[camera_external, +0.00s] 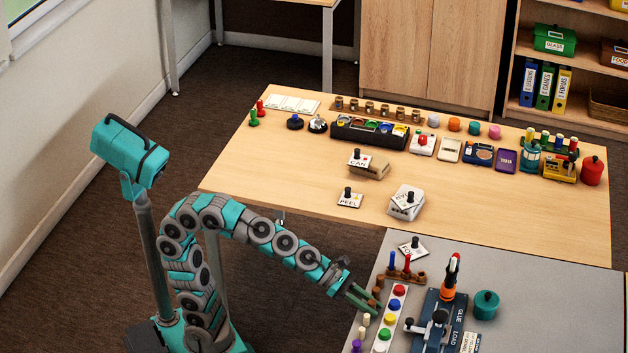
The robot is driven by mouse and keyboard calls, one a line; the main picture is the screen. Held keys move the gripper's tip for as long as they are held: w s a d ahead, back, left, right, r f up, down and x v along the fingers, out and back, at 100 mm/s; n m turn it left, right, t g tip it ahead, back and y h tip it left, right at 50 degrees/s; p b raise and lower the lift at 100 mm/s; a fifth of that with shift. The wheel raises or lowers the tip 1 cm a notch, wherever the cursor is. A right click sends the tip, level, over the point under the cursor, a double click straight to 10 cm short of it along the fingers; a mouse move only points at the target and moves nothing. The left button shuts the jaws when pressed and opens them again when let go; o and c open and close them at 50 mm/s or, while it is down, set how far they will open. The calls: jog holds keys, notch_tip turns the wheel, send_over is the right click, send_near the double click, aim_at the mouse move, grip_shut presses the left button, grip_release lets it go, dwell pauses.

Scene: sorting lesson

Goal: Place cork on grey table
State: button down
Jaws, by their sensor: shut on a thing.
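My gripper (366,300) reaches over the left edge of the grey table (535,292) with its green fingers pointing right. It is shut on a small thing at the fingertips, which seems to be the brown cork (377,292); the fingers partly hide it. Whether the cork touches the tabletop cannot be told from this view. The grey table stands at the lower right, against the front of the wooden table.
Near my gripper are a rack with blue and red pegs (406,271), a white strip of coloured buttons (389,320), cream pegs (365,321) and a dark blue glue station (440,318). A teal pot (486,304) stands farther right. The grey table's right part is clear.

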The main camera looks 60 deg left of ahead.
jog(key=c, duration=1)
grip_release()
jog(key=shift+f, duration=0.1)
jog(key=shift+r, duration=0.2)
jog(key=p+v, duration=0.1)
jog(key=v, duration=0.2)
jog(key=shift+r, duration=0.15)
notch_tip(320, 180, up, 7)
jog(key=shift+f+p, duration=0.15)
jog(key=shift+p, duration=1.1)
